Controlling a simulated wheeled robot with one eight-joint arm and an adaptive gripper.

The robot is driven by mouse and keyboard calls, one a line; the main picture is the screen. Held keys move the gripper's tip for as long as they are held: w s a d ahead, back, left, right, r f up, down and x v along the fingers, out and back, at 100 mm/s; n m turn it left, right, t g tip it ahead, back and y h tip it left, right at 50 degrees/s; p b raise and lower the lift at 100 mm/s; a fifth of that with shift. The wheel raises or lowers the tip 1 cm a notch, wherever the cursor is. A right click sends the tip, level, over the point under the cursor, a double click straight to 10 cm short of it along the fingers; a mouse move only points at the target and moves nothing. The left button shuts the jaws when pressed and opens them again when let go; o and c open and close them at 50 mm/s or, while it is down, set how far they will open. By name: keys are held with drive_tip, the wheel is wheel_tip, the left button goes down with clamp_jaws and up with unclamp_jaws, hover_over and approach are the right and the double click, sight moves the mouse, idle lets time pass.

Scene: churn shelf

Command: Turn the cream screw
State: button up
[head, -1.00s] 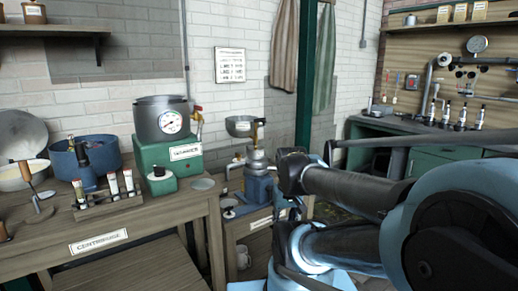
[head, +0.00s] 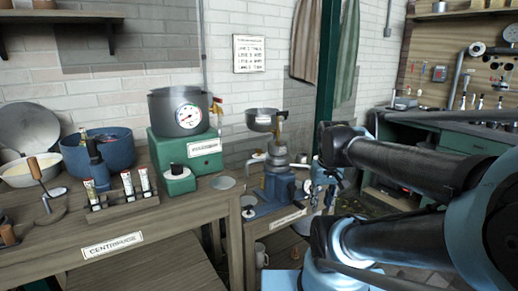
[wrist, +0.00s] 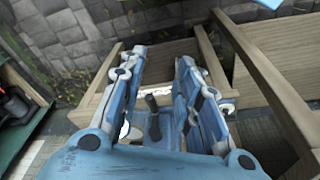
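The machine with a blue base (head: 270,192), grey body and metal bowl (head: 262,120) on top stands on the lower wooden bench, right of the centrifuge table. I cannot pick out the cream screw for certain; it is too small or hidden. My gripper (wrist: 161,58) points down over a wooden bench in the wrist view, its two blue fingers apart with nothing held. A dark upright knob (wrist: 152,103) on a blue part shows between and below the fingers. In the head view my gripper (head: 322,178) hangs just right of the machine.
The table at left carries a green-based pot with a dial (head: 184,112), a blue tub (head: 105,155), a rack of tubes (head: 116,199) and a cream-coloured bowl (head: 28,172). A green pillar (head: 327,70) stands behind my arm. A green workbench (head: 440,150) is at right.

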drive_tip(key=w+a+r+n, duration=0.3)
drive_tip(key=w+r, duration=0.4)
drive_tip(key=r, duration=0.2)
wheel_tip(320, 180, up, 15)
drive_tip(key=n+g, duration=0.2)
drive_tip(key=n, duration=0.6)
hover_over(259, 153)
drive_tip(key=f, duration=1.6)
drive_tip(key=shift+w+a, duration=0.1)
drive_tip(key=shift+w, duration=0.3)
clamp_jaws()
